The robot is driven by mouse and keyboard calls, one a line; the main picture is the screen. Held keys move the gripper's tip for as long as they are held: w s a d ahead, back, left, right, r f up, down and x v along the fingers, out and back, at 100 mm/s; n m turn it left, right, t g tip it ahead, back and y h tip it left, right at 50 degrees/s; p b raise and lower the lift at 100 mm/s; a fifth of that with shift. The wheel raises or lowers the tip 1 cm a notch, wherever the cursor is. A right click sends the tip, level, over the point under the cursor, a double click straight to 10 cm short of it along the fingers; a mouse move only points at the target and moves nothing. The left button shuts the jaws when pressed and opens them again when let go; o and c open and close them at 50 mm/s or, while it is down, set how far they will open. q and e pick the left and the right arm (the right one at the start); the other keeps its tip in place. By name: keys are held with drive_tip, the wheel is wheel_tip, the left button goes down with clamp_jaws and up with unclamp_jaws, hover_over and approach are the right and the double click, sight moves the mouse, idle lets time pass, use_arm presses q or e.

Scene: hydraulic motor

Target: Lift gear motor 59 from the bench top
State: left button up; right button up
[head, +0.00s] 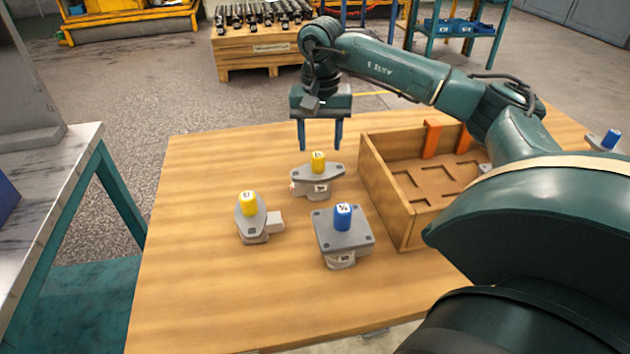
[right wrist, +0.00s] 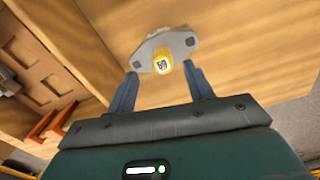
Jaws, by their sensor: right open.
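Gear motor 59 (head: 318,186) stands on the wooden bench top (head: 205,290), a grey body with an oval flange and a yellow cap. In the right wrist view its yellow cap (right wrist: 163,62) shows the number 59, and the motor lies just past the fingertips. My right gripper (head: 320,146) is open and empty, pointing down above and behind the motor in the head view. Its two blue fingers (right wrist: 162,80) are apart, with the cap between their tips in the picture. My left gripper is not in view.
Another yellow-capped motor (head: 250,222) stands to the left, and a blue-capped motor with a square flange (head: 342,240) stands in front. A wooden box with recesses (head: 398,222) sits close on the right. The left of the bench is clear.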

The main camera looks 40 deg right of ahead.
sight(318, 154)
wheel_tip(318, 154, down, 5)
drive_tip(key=shift+w+a+f+b, duration=0.1)
drive_tip(key=shift+w+f+b, duration=0.05)
drive_tip(key=shift+b, duration=0.15)
clamp_jaws()
idle(0.5)
idle(0.9)
